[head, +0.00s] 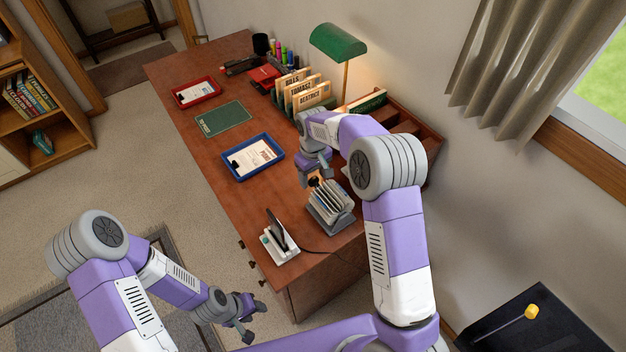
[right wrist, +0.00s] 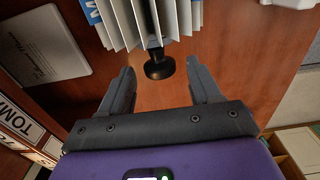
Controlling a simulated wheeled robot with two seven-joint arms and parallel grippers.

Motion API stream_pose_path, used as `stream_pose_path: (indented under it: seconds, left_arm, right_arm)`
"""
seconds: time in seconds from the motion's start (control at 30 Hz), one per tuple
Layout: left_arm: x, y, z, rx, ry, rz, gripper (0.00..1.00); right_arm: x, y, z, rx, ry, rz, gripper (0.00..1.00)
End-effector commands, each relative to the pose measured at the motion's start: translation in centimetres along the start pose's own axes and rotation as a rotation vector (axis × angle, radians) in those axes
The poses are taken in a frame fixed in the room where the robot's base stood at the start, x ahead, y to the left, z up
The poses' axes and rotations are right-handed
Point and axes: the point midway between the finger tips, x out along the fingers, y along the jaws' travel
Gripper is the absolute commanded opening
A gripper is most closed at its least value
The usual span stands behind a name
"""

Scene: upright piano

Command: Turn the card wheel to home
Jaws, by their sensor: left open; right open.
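The card wheel (head: 331,203), a rotary file with a fan of white cards on a grey stand, stands near the desk's near end. Its cards (right wrist: 145,18) and a dark round knob (right wrist: 159,68) show in the right wrist view. My right gripper (head: 316,176) is above the desk beside the card wheel. In the right wrist view its two fingers (right wrist: 161,85) are apart, with the knob just beyond and between their tips; they do not appear to touch it. My left gripper (head: 248,318) is open and empty, low in front of the desk.
The brown desk (head: 215,95) holds a blue tray (head: 280,152), a red tray (head: 180,102), a green mat (head: 222,118) and a black-handled white device (head: 279,243). Upright name folders (head: 305,95) and a green lamp (head: 338,42) stand behind my right arm.

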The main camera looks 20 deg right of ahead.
Motion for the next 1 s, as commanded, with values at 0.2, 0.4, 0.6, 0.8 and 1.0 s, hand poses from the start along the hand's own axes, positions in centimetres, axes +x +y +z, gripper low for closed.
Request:
stream_pose_path:
  seconds: [0.2, 0.4, 0.6, 0.8, 1.0]
  left_arm:
    - [0.44, -0.16, -0.03, 0.0, 0.0, 0.0, 0.45]
    - [0.42, -0.15, -0.03, 0.0, 0.0, 0.0, 0.45]
    - [0.42, -0.15, -0.03, 0.0, 0.0, 0.0, 0.45]
    - [0.42, -0.15, -0.03, 0.0, 0.0, 0.0, 0.45]
    - [0.17, -0.06, -0.02, 0.0, 0.0, 0.0, 0.45]
  right_arm:
    - [1.7, -0.01, 0.01, 0.0, 0.0, 0.0, 0.63]
    - [1.72, 0.0, 0.01, 0.0, 0.0, 0.0, 0.63]
    - [1.71, 0.0, 0.01, 0.0, 0.0, 0.0, 0.4]
    - [1.7, 0.0, 0.01, 0.0, 0.0, 0.0, 0.1]
    - [1.65, 0.12, 0.04, 0.002, 0.0, -0.016, 0.1]
